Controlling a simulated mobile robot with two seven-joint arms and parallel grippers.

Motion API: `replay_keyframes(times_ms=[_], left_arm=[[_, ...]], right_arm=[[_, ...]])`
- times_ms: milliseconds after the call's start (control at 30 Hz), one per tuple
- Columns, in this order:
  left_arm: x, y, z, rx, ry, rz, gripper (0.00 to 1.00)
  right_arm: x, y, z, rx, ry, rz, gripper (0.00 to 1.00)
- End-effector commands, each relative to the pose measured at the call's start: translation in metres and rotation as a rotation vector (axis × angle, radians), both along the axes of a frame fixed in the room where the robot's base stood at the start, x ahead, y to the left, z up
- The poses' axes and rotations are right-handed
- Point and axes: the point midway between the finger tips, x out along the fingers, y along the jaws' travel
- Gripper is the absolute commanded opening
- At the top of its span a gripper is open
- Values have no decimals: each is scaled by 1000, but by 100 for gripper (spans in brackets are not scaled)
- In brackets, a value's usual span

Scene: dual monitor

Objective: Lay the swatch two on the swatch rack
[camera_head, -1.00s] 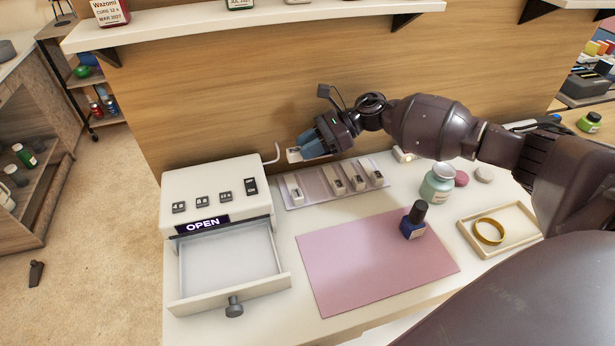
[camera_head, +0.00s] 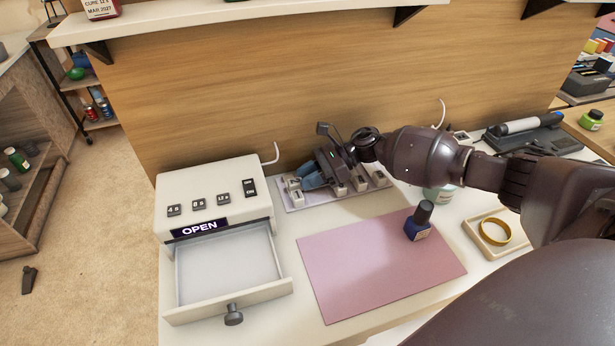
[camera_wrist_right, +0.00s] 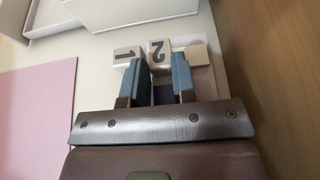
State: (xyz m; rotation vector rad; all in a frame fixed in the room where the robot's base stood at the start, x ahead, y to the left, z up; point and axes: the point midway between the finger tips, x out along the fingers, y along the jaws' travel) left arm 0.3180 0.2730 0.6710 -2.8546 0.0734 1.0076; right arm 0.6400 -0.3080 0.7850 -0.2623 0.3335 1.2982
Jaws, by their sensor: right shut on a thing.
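The swatch rack (camera_head: 322,197) is a pale, low tray on the counter at the back, right of the cash register. Several small light blocks stand along it. My right gripper (camera_head: 308,178) is low over the rack's left part. In the right wrist view my right gripper (camera_wrist_right: 160,73) is shut on swatch two (camera_wrist_right: 158,53), a light block marked 2. Swatch one (camera_wrist_right: 127,54), marked 1, stands close beside it, and a plain block end (camera_wrist_right: 197,53) shows on its other side. I cannot tell whether swatch two touches the rack. My left gripper is not in view.
A tray with a gold ring (camera_head: 495,232) is farther right. A shelf (camera_head: 250,18) hangs above.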

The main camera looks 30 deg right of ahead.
Motion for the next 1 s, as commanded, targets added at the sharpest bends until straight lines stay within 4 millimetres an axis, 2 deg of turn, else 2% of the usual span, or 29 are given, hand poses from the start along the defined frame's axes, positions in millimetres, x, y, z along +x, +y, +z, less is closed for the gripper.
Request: replay_keyframes(times_ms=[33, 200, 567, 767, 1000], left_arm=[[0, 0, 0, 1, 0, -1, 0], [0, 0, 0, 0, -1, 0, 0], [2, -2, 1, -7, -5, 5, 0], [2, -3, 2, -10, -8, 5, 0], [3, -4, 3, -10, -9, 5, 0]], right_arm=[[-1, 0, -3, -2, 4, 1, 27], [-2, 0, -3, -2, 5, 0, 51], [-2, -5, 1, -2, 3, -1, 51], [-9, -31, 11, -3, 3, -2, 51], [-19, -72, 29, -3, 3, -2, 51]])
